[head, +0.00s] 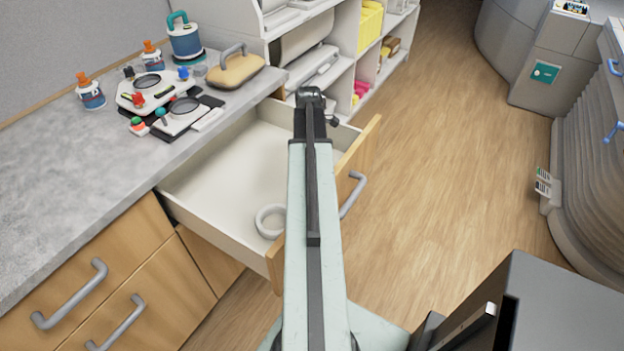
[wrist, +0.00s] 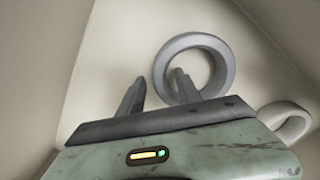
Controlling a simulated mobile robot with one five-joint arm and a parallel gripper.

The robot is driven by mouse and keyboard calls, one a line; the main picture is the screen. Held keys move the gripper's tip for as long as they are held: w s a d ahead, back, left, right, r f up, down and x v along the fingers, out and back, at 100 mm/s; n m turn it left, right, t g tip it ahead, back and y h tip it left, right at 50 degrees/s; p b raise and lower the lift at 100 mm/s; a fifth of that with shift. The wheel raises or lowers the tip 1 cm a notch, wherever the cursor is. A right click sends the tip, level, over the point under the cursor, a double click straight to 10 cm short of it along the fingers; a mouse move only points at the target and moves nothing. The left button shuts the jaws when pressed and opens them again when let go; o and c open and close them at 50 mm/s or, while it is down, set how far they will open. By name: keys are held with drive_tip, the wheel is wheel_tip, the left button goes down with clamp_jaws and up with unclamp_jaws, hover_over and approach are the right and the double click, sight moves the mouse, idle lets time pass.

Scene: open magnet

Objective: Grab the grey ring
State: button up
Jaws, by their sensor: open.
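A grey ring (wrist: 228,65) lies on the pale floor of an open drawer in the wrist view. My gripper (wrist: 159,75) is open over the drawer, its two dark fingers apart. In that picture the ring's left rim falls between the fingers, and the right fingertip overlaps the ring's opening. I cannot tell how high the fingers are above it or whether they touch it. In the head view, my arm hides the gripper, and I cannot make out the grey ring there.
A whitish ring (wrist: 287,107) lies to the right, partly hidden by my gripper's body; a pale ring also shows in the head view (head: 260,222). The drawer (head: 215,232) has upright walls. The counter (head: 95,180) holds bottles and devices. Floor (head: 430,200) is clear to the right.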

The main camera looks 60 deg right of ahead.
drive_tip(key=shift+r, duration=0.1)
clamp_jaws()
drive_tip(key=shift+r, duration=0.15)
